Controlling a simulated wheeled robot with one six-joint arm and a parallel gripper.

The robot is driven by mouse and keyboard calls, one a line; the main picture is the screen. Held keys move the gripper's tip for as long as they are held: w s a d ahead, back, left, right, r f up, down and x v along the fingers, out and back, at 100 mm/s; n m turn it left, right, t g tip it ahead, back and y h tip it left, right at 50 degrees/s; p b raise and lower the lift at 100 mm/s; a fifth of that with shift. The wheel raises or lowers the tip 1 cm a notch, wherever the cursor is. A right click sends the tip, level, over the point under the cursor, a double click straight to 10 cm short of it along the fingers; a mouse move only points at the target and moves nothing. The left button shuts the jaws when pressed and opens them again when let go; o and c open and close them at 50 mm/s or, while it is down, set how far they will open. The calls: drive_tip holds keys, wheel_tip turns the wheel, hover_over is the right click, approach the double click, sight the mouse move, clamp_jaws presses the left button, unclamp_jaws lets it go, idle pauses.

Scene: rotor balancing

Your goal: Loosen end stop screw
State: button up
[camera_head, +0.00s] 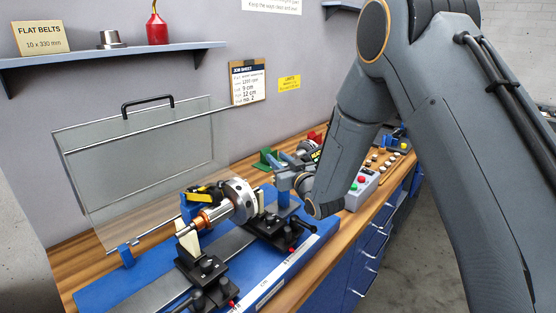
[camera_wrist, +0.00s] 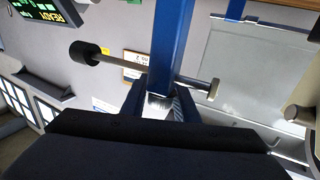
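The end stop screw is a thin steel rod with a black knob (camera_wrist: 85,53) at its left end and a pale metal tip (camera_wrist: 213,88) at its right in the wrist view. It runs across a blue post (camera_wrist: 172,40). My gripper (camera_wrist: 158,100) is at the bottom of that view, its two fingers apart, with the lower end of the post showing between them. I cannot tell whether they touch it. In the head view my gripper (camera_head: 284,173) is beside the rotor (camera_head: 238,198), over the right end of the blue machine. The screw is not clear there.
A clear guard (camera_head: 140,165) stands raised behind the machine. Black clamp supports (camera_head: 203,272) with handles stand on its bed. A grey control box (camera_head: 360,188) with red and green buttons is to the right. A lit display (camera_wrist: 45,8) shows at upper left in the wrist view.

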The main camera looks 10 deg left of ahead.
clamp_jaws()
drive_tip(key=n+g+y+b, duration=0.3)
drive_tip(key=shift+s+a+f+g+y+b, duration=0.1)
drive_tip(key=shift+s+a+g+y+b, duration=0.15)
drive_tip(key=shift+a+g+y+b, duration=0.1)
drive_tip(key=shift+s+a+n+g+y+b, duration=0.1)
drive_tip(key=shift+s+n+g+y+b, duration=0.15)
drive_tip(key=shift+n+g+y+b, duration=0.45)
drive_tip(key=shift+s+a+n+g+y+b, duration=0.15)
drive_tip(key=shift+s+n+g+y+b, duration=0.1)
drive_tip(key=shift+n+g, duration=0.85)
drive_tip(key=shift+s+a+n+g+y+b, duration=0.1)
drive_tip(key=shift+s+n+g+y+b, duration=0.3)
drive_tip(key=shift+g, duration=0.85)
drive_tip(key=shift+w, duration=0.1)
drive_tip(key=shift+o, duration=2.2)
unclamp_jaws()
